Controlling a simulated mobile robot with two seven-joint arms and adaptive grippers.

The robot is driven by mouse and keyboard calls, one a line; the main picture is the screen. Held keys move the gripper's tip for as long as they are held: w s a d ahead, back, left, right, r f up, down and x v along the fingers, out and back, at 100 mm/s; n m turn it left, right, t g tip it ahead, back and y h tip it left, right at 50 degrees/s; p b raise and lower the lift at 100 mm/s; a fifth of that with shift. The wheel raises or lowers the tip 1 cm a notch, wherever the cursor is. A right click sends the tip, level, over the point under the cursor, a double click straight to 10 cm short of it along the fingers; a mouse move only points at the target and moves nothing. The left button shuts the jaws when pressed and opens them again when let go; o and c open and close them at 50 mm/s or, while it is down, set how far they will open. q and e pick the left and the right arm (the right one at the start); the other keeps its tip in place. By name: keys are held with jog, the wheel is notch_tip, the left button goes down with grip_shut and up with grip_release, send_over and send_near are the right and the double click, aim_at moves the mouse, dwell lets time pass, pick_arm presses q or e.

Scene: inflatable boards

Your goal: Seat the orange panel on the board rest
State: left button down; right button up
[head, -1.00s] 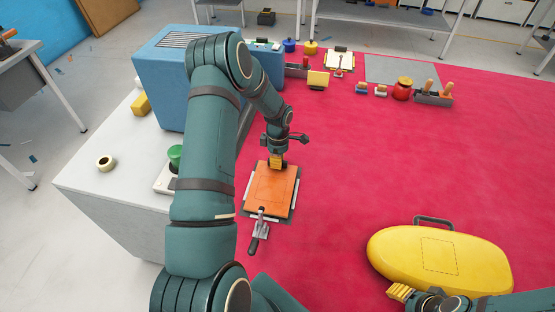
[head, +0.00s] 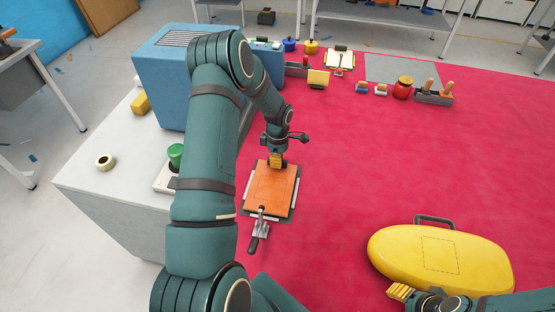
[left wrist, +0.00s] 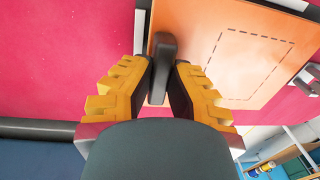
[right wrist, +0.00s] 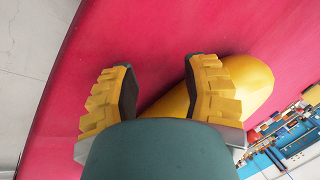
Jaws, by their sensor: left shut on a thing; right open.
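The orange panel (head: 272,190), with a dashed outline on its face, lies over the board rest (head: 285,217) on the red surface. Only the rest's grey edge and pale side strips show around the panel. Whether the panel is fully down on it I cannot tell. My left gripper (head: 277,163) is shut on the panel's dark handle (left wrist: 163,65) at its far edge. The panel also shows in the left wrist view (left wrist: 250,60). A toggle clamp (head: 261,229) stands at the panel's near edge. My right gripper (right wrist: 163,90) is open and empty, near the yellow board.
The yellow inflatable board (head: 440,258) lies at the lower right. A white bench (head: 115,185) with a blue machine (head: 172,85) stands on the left. The middle of the red surface is clear.

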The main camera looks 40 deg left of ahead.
pick_arm(q)
jog(key=shift+f+b, duration=0.25)
jog(key=shift+b, duration=0.3)
pick_arm(e)
jog(key=shift+f, duration=0.55)
dwell(0.4)
pick_arm(q)
jog(key=shift+s+f+b, duration=0.15)
jog(key=shift+f+b, duration=0.2)
jog(key=shift+b, duration=0.15)
pick_arm(e)
jog(key=shift+s+d+f, duration=0.1)
jog(key=shift+s+f, duration=0.05)
jog(key=shift+f, duration=0.3)
dwell(1.0)
pick_arm(q)
jog(key=shift+c, duration=2.1)
grip_release()
jog(key=shift+w+r+p, duration=0.2)
jog(key=shift+r+p, duration=0.5)
jog(key=shift+r, duration=0.35)
pick_arm(e)
jog(key=shift+r, duration=0.5)
pick_arm(q)
jog(key=shift+r+p, duration=1.15)
jog(key=shift+r, duration=0.8)
pick_arm(e)
jog(key=shift+r, duration=1.25)
pick_arm(q)
jog(key=shift+s+f, duration=0.1)
